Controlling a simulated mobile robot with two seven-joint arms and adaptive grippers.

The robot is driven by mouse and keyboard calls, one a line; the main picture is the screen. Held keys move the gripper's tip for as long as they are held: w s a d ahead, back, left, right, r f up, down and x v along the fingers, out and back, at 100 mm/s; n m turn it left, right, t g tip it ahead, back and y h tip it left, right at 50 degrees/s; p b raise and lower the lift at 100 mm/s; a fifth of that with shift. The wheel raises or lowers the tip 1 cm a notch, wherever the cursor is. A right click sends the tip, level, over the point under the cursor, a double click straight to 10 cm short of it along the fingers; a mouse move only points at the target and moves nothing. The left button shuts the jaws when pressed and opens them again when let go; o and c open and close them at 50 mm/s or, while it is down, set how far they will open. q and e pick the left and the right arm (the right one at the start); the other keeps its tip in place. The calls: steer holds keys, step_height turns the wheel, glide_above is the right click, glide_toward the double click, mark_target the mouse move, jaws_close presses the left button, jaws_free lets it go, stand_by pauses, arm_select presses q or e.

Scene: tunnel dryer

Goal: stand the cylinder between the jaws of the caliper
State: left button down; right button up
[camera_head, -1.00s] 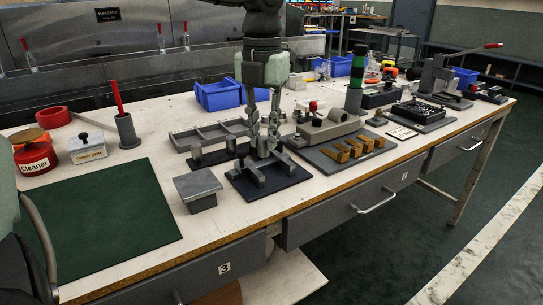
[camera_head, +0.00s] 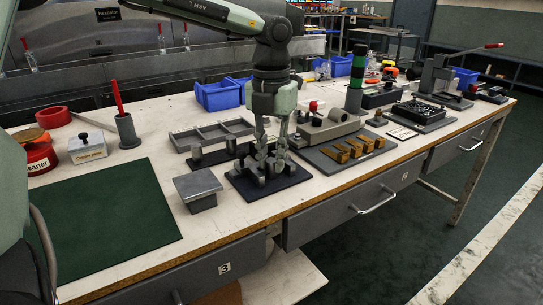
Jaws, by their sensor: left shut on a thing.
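The caliper (camera_head: 243,178) is a grey metal piece on a dark mat (camera_head: 289,180) near the middle of the table. My left gripper (camera_head: 267,160) points straight down over it, its fingertips low among the jaws. It is shut on the small grey cylinder (camera_head: 262,180), which is mostly hidden by the fingers and caliper. The cylinder looks upright near the caliper jaws; I cannot tell whether it touches the mat or stands fully between them. My right gripper is not in view.
A grey square-topped block (camera_head: 197,185) stands close left of the mat. A grey compartment tray (camera_head: 212,132) lies behind. A grey plate with several brass blocks (camera_head: 342,155) is to the right. A green mat (camera_head: 100,215) gives free room at front left.

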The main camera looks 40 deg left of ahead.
mark_target(272, 160)
arm_select(q)
steer(key=c, duration=1.7)
jaws_free()
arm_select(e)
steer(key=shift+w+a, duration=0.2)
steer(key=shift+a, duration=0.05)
arm_select(q)
steer(key=shift+r, duration=0.4)
step_height(272, 160, up, 11)
steer(key=shift+r+p, duration=0.2)
steer(key=shift+p, duration=0.15)
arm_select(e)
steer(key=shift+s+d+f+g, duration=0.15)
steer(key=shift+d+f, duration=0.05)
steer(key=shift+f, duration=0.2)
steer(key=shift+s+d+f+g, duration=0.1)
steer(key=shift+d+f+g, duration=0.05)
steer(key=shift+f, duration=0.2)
